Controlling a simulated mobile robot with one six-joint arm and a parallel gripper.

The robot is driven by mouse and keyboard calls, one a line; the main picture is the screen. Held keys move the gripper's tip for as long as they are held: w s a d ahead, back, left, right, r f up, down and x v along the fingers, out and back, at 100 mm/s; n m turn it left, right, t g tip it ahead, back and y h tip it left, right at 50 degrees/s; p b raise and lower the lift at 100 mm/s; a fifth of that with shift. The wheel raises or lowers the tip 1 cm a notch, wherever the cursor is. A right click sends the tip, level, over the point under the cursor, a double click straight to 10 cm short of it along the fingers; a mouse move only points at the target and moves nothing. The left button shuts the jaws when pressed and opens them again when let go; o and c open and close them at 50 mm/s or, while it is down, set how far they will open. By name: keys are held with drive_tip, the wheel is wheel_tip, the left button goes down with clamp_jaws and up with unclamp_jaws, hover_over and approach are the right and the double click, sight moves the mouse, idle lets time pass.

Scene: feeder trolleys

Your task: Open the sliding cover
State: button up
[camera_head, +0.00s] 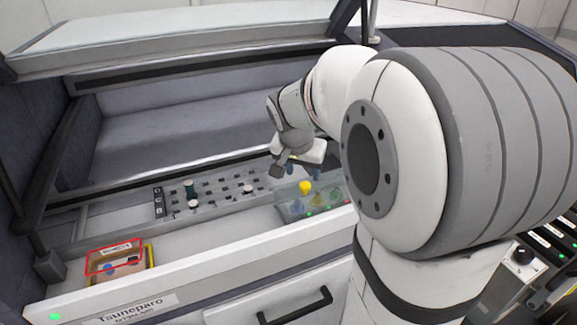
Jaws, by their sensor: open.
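A clear, see-through cover (289,196) with a yellow knob (305,187) sits over a small compartment at the right end of the machine's front ledge. Coloured items, greenish and yellow, show through it. I cannot tell whether it is fully closed, and its right end is hidden behind my arm. My gripper (298,171) is open and empty, pointing down just above and behind the yellow knob. It appears apart from the knob.
Left of the cover is a grey slotted rack (222,190) with a dark green piece and several white pieces. A red-framed bin (122,278) sits at the ledge's left end. A raised glass lid (180,32) hangs above. A black drawer handle (296,306) is below.

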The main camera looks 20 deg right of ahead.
sight(305, 184)
drive_tip(key=x, duration=0.5)
drive_tip(key=shift+w+f, duration=0.1)
drive_tip(key=shift+f, duration=0.15)
